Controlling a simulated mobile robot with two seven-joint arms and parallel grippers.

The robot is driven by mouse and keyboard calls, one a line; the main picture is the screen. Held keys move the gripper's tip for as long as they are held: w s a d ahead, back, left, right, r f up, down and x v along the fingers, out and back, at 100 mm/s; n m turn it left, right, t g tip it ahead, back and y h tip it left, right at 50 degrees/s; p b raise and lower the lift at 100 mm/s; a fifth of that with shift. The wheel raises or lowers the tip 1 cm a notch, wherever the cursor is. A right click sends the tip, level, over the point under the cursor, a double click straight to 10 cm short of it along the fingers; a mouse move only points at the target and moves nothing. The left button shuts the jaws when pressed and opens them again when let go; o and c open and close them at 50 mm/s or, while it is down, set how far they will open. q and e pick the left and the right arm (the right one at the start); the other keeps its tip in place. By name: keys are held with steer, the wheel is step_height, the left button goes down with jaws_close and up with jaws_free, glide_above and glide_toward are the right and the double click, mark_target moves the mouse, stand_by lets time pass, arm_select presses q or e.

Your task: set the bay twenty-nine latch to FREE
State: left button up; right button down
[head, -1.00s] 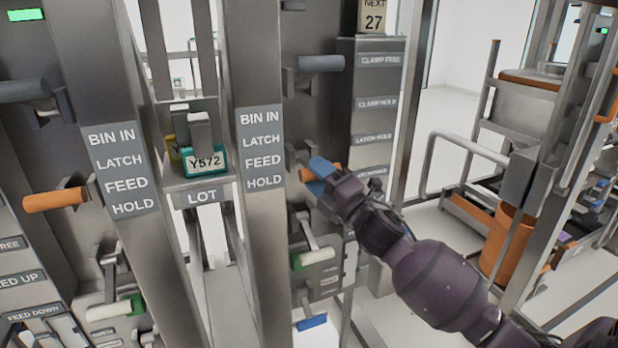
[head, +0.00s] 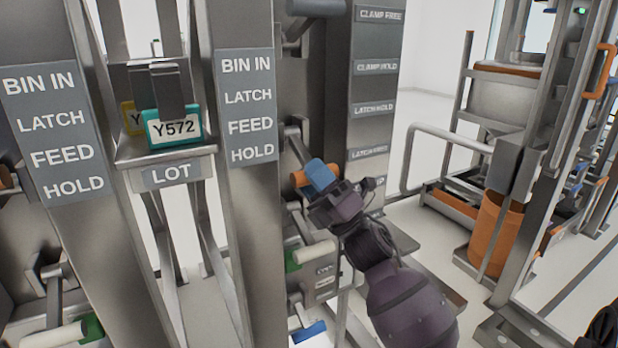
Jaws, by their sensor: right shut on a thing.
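The latch lever has a round orange handle (head: 298,179) on a grey arm, in the middle of the head view beside the right-hand post. My right gripper (head: 319,175), with blue fingertips, is shut on this handle from the right. The fingers hide part of the handle. The lever arm slants down toward the handle. A column to the right has plates reading LATCH HOLD (head: 374,109) and LATCH FREE (head: 369,152). The handle shows a little below the LATCH FREE plate's height in the picture. No bay number is readable. My left gripper is not in view.
A white-and-green handle (head: 311,253) sits just below my gripper, with a blue one (head: 309,332) lower. A grey handle (head: 316,7) is above. A lot shelf with a Y572 tag (head: 174,128) stands left. An orange bin (head: 495,235) and racks stand right; pale floor lies between.

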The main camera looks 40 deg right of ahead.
stand_by(0.3)
steer(key=c, duration=1)
jaws_free()
steer(key=o, duration=0.4)
steer(key=shift+w+f, duration=0.1)
steer(key=shift+w, duration=0.05)
steer(key=shift+s+d+f, duration=0.15)
steer(key=shift+s+f, duration=0.25)
steer(key=shift+f, duration=0.05)
steer(key=v, duration=0.9)
steer(key=shift+s, duration=0.25)
